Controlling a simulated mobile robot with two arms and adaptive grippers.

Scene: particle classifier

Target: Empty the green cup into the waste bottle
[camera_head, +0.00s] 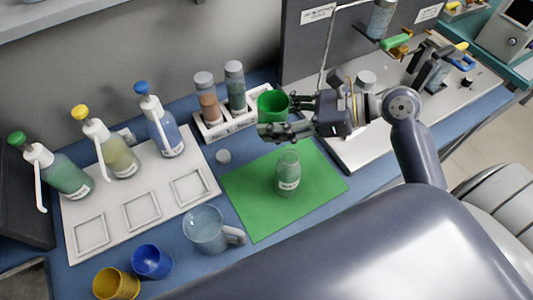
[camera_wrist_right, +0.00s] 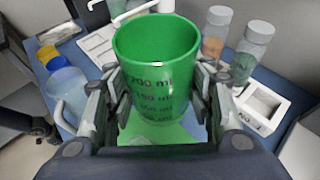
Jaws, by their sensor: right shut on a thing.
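The green cup (camera_head: 271,106) is held by my right gripper (camera_head: 279,118) above the far edge of the green mat. In the right wrist view the green cup (camera_wrist_right: 156,75) stands roughly upright between the two fingers, with its mouth open and volume marks on its side. A clear bottle with a greenish tint and a white label (camera_head: 288,172) stands upright on the green mat (camera_head: 255,210); I take it for the waste bottle. The cup is apart from it, above and to its left. My left gripper is not in view.
A white rack with two vials (camera_head: 222,124) stands left of the cup. A clear jug (camera_head: 206,229), a blue cup (camera_head: 152,261) and a yellow cup (camera_head: 116,284) stand front left. Several spray bottles line a white tray (camera_head: 75,213).

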